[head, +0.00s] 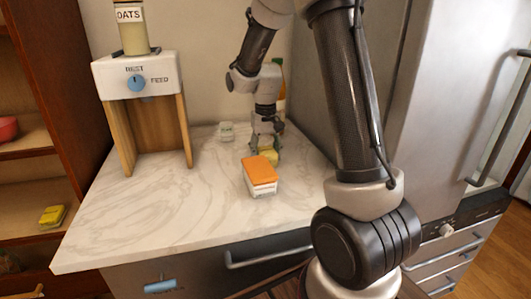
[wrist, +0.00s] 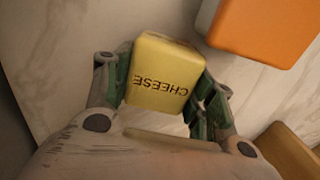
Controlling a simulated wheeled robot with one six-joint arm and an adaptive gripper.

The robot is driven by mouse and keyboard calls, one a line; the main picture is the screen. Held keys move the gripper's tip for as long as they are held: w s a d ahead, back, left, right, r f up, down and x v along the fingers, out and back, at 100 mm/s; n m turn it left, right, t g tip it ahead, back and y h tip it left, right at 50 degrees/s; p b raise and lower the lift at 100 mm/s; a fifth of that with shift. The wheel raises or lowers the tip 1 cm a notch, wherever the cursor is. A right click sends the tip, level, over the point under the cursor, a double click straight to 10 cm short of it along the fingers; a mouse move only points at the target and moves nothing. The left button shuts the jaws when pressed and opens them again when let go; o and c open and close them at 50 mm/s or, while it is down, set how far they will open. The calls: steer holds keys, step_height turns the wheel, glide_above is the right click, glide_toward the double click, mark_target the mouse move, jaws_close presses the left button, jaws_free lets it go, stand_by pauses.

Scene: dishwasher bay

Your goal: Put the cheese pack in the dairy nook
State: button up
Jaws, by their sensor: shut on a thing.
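The cheese pack (wrist: 161,74) is a small yellow block with CHEESE printed on it, seen close up in the wrist view. My gripper (wrist: 163,90) is shut on it, with a green-padded finger on each side. In the head view my gripper (head: 264,146) is low over the marble counter, behind an orange-topped box, and the cheese pack (head: 270,156) shows partly between the fingers and that box. I cannot tell whether the pack touches the counter. No place marked as the dairy nook can be made out.
The orange-and-white box (head: 260,175) stands on the counter (head: 130,215) just in front of my gripper. A small white tub (head: 226,131) sits behind to the left. A steel fridge (head: 445,90) is at the right. The counter's front left is clear.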

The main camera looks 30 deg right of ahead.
steer(key=shift+f, duration=0.15)
steer(key=o, duration=1.2)
